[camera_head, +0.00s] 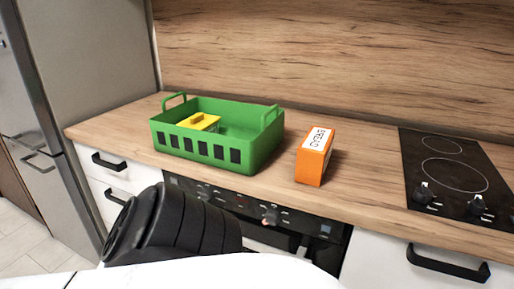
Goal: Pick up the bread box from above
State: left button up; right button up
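An orange box (315,157) stands upright on the wooden counter, right of a green basket (264,146). It has a white label with dark lettering on top, too small to read surely. A yellow box (200,122) with a brownish patch on top lies inside the basket, its lower part hidden by the basket wall. I cannot tell from the lettering which one is the bread box. Neither of my grippers shows; only a black and white part of my own arm is in view at the bottom, in front of the counter. Nothing touches the orange box.
The green basket has raised handles at both ends. A black cooktop (455,178) with knobs lies at the right. The counter (365,170) is clear between the orange box and cooktop. A wooden splashback (340,60) rises behind; a grey fridge (85,80) stands left.

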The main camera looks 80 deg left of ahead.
aim_at(313, 156)
jog(key=u, duration=2.2)
